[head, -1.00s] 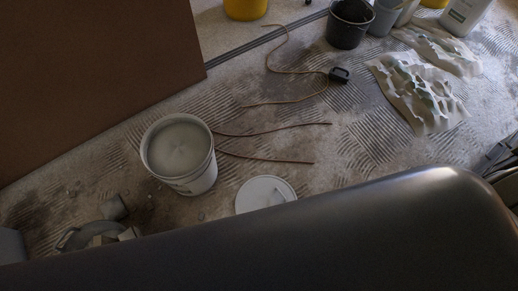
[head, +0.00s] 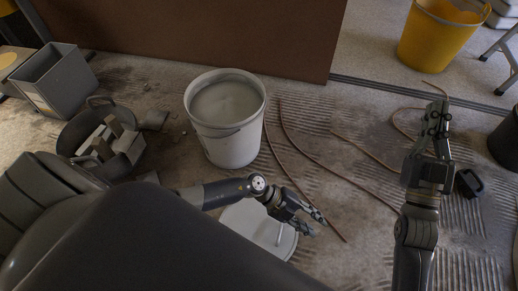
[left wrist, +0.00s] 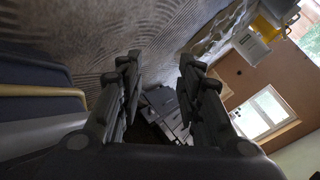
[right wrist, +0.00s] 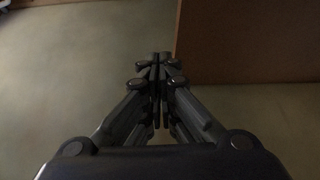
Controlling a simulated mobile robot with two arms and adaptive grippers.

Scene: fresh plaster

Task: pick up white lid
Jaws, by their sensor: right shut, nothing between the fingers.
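The white lid (head: 250,232) lies flat on the floor in the head view, beside the white bucket (head: 232,148). A thin pale piece stands or lies on its right part; I cannot tell which. My own body hides the lid's lower left. My left gripper (head: 312,222) appears above the lid's right edge; its height over it is unclear. In the left wrist view its fingers (left wrist: 160,80) are apart with nothing between them, and I cannot make out the lid there. My right gripper (head: 437,115) is raised to the right, its fingers together and empty in the right wrist view (right wrist: 158,75).
Brown cables (head: 320,170) lie right of the bucket. A black tub with grey blocks (head: 122,145) and a grey bin (head: 55,82) stand at left. A brown board (head: 190,35) stands behind, a yellow bucket (head: 435,40) at back right.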

